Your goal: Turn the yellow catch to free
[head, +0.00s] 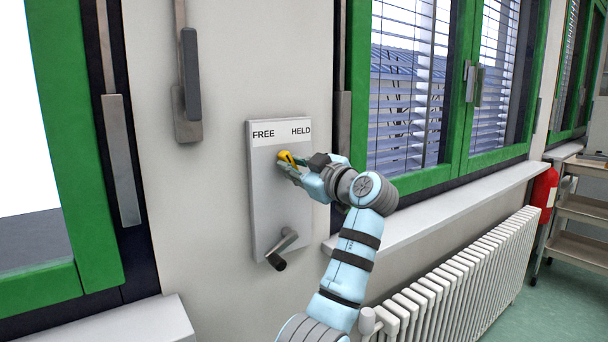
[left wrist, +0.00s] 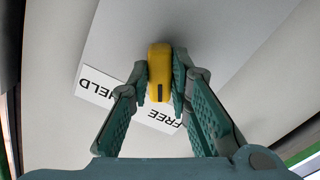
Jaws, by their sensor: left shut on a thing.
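The yellow catch (head: 286,156) sits on the upper part of a grey wall plate (head: 268,200). It is below a white label strip with FREE (head: 263,134) at the left and HELD (head: 301,131) at the right. My left gripper (head: 288,166) is shut on the catch. In the left wrist view the catch (left wrist: 159,62) stands between both fingertips (left wrist: 160,82), with a dark slot in its near end. The labels show upside down there. Fingers partly hide the catch in the head view, so I cannot tell exactly which way it points. My right gripper is not in view.
A crank with a dark grip (head: 277,261) sticks out low on the plate. Green-framed windows stand on both sides, with a sill (head: 430,211) and a white radiator (head: 455,280) at the right. A red cylinder (head: 543,190) and a shelved cart (head: 580,208) are farther right.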

